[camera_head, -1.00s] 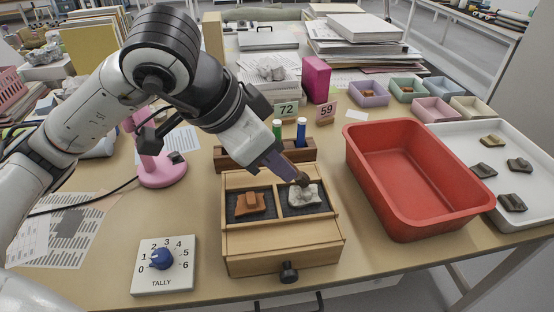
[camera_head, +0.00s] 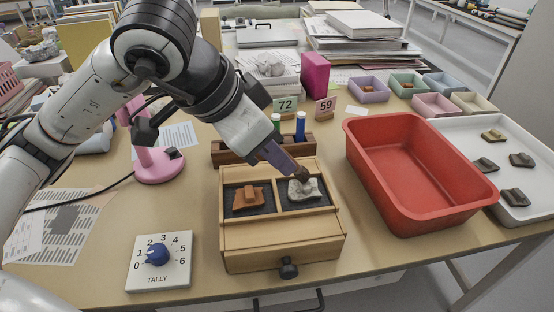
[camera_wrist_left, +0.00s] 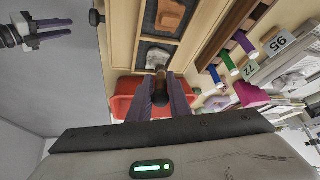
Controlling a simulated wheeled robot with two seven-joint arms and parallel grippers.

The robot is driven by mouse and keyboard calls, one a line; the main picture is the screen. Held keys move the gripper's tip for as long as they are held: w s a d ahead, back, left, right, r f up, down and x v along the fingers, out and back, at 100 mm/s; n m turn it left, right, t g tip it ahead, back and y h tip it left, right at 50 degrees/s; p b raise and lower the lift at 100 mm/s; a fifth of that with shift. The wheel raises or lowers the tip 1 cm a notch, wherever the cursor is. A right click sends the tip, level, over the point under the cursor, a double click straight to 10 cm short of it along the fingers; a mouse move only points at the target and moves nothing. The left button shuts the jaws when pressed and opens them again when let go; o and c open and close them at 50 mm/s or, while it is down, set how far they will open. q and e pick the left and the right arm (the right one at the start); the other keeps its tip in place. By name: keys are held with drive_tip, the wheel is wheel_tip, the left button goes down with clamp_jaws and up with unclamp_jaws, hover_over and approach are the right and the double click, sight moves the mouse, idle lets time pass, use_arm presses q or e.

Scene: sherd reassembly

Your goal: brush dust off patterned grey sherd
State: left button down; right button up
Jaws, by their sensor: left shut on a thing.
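The grey sherd (camera_head: 304,190) lies on dark padding in the right compartment of a wooden box (camera_head: 280,234); its surface is pale and its pattern is too small to make out. My left gripper (camera_head: 280,158) is shut on a brush, its dark head (camera_head: 301,173) at the sherd's far edge; contact is unclear. In the left wrist view the brush (camera_wrist_left: 160,88) sits between the purple fingers, pointing at the sherd (camera_wrist_left: 157,58). My right gripper (camera_wrist_left: 51,32) shows there at upper left, fingers apart and empty.
An orange-brown sherd (camera_head: 249,196) lies in the left compartment. A rack (camera_head: 226,152) with green and blue tubes stands behind the box. A red tub (camera_head: 415,203) is to the right, beside a white tray (camera_head: 535,204) of sherds. A tally dial (camera_head: 160,262) is front left.

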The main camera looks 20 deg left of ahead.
use_arm(q)
drive_tip(key=shift+b, duration=0.65)
drive_tip(key=shift+s+d+b, duration=0.2)
drive_tip(key=shift+s+b, duration=0.05)
drive_tip(key=shift+b, duration=0.2)
drive_tip(key=shift+w+a, duration=0.2)
drive_tip(key=shift+w, duration=0.1)
drive_tip(key=shift+f+b, duration=0.15)
drive_tip(key=shift+b, duration=0.65)
drive_tip(key=shift+f+b, duration=0.15)
drive_tip(key=shift+b, duration=0.85)
idle(0.5)
